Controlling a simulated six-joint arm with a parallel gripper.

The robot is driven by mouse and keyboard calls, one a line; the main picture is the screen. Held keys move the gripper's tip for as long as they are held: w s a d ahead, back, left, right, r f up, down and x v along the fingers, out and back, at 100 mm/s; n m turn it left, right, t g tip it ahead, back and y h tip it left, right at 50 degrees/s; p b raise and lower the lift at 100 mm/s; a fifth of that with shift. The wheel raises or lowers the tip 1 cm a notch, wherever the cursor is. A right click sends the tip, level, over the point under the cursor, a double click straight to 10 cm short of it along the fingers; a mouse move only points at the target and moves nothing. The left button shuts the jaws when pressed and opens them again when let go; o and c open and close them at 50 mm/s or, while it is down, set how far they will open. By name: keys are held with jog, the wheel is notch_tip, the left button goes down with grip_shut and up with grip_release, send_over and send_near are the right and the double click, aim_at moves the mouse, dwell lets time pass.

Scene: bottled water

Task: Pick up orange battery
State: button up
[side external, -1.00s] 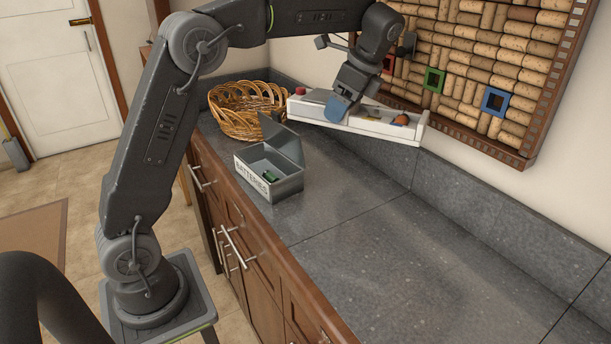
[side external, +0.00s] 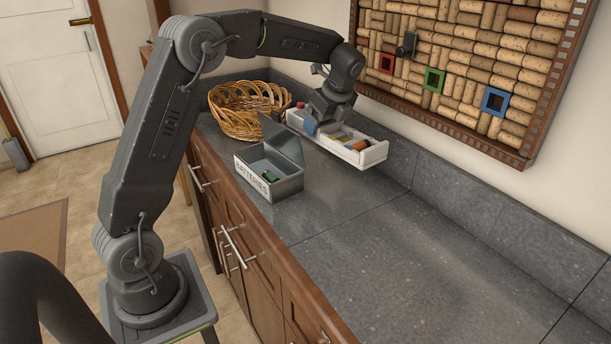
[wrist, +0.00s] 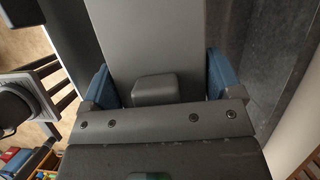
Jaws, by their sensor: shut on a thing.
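A white tray (side external: 376,156) with several small items in it is by the wall at the back of the counter. An orange piece (side external: 358,145) lies near its right end; I cannot tell surely that it is the orange battery. My gripper (side external: 312,124) is at the tray's left part and appears shut on the tray. In the wrist view, a plain grey surface (wrist: 150,40) lies between the two blue fingers (wrist: 158,80); the exact grip is hidden. An open grey box marked BATTERIES (side external: 257,183) holds a green piece (side external: 269,176).
A wicker basket (side external: 238,115) stands at the back left, close to the tray. A cork board (side external: 465,75) with red, green and blue frames hangs on the wall. The counter (side external: 400,260) is clear at the front right.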

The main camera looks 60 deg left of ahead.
jog(key=shift+m, duration=0.6)
jog(key=a+f, duration=0.1)
jog(key=a, duration=0.1)
jog(key=a+f, duration=0.1)
jog(key=shift+s+a+f, duration=0.1)
jog(key=shift+s+f, duration=0.15)
jog(key=shift+f, duration=0.1)
send_over(312, 169)
jog(key=d, duration=0.2)
notch_tip(312, 169, down, 5)
jog(key=shift+a+f, duration=0.1)
jog(key=shift+a, duration=0.05)
jog(key=shift+f, duration=2.05)
jog(key=o, duration=0.8)
jog(key=shift+f, duration=0.2)
jog(key=shift+o, duration=1.1)
